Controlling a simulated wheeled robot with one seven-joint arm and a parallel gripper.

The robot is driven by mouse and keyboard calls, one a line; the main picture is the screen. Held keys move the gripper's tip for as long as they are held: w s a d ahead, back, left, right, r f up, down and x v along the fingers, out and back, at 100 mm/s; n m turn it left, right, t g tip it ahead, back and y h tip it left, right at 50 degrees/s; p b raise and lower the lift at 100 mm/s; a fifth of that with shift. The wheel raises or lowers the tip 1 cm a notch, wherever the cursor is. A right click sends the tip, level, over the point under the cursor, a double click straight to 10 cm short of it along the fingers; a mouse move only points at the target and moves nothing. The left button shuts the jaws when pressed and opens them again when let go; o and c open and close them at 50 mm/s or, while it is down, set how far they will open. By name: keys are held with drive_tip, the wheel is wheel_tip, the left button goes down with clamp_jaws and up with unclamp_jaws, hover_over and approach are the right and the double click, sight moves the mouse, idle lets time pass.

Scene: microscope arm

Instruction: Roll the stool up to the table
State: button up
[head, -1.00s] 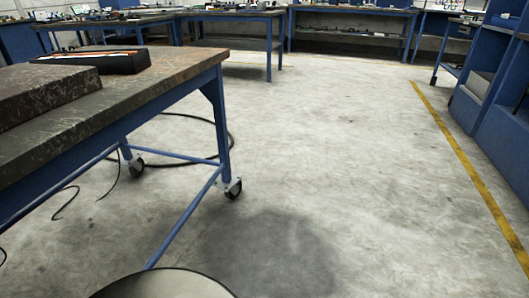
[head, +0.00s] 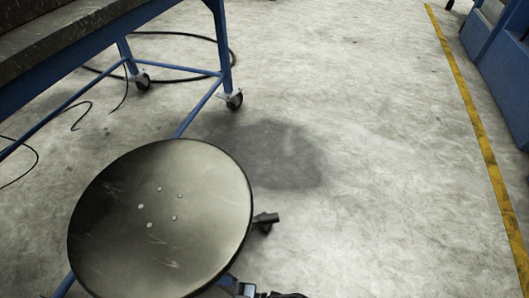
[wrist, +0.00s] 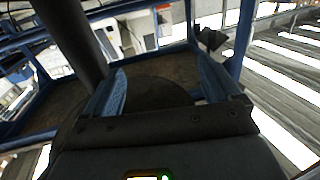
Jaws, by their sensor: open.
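The stool's round dark seat (head: 160,220), scuffed with several pale spots, fills the lower left of the head view. One stool foot (head: 265,221) sticks out on its right; the rest of the base is hidden. The table (head: 95,28), dark-topped with a blue frame, stands behind the stool at the upper left. In the head view the seat overlaps a blue table rail; I cannot tell the true gap. My gripper (wrist: 161,66) is open in the wrist view. A dark rounded surface shows behind its fingers, and a dark post (wrist: 72,38) is at the upper left.
A caster (head: 234,101) carries the table's near leg. Black cables (head: 80,115) lie on the floor under the table. Clear concrete floor spreads to the right, up to a yellow line (head: 478,120) and blue furniture (head: 500,75).

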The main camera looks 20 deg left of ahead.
drive_tip(key=s+d+r+m+t+h, duration=0.1)
drive_tip(key=d+r+m+t+h, duration=0.2)
drive_tip(key=d+r+m+t, duration=0.35)
drive_tip(key=d+r+m+t+h, duration=0.2)
drive_tip(key=d+r+m+t, duration=0.15)
drive_tip(key=d+t, duration=0.5)
drive_tip(key=s+d+r+m+t+h, duration=0.1)
drive_tip(key=d+r+m+t+h, duration=0.25)
drive_tip(key=d+m+t, duration=0.35)
drive_tip(key=s+d+r+m+g+h, duration=0.15)
drive_tip(key=s+d+r+h, duration=0.25)
drive_tip(key=d+r, duration=0.5)
drive_tip(key=s+d+r+m+h, duration=0.3)
drive_tip(key=s+d+r+h, duration=0.15)
drive_tip(key=d+r, duration=0.5)
wheel_tip(320, 180, up, 27)
drive_tip(key=p, duration=2.7)
drive_tip(key=shift+w+f, duration=0.15)
drive_tip(key=shift+w, duration=0.15)
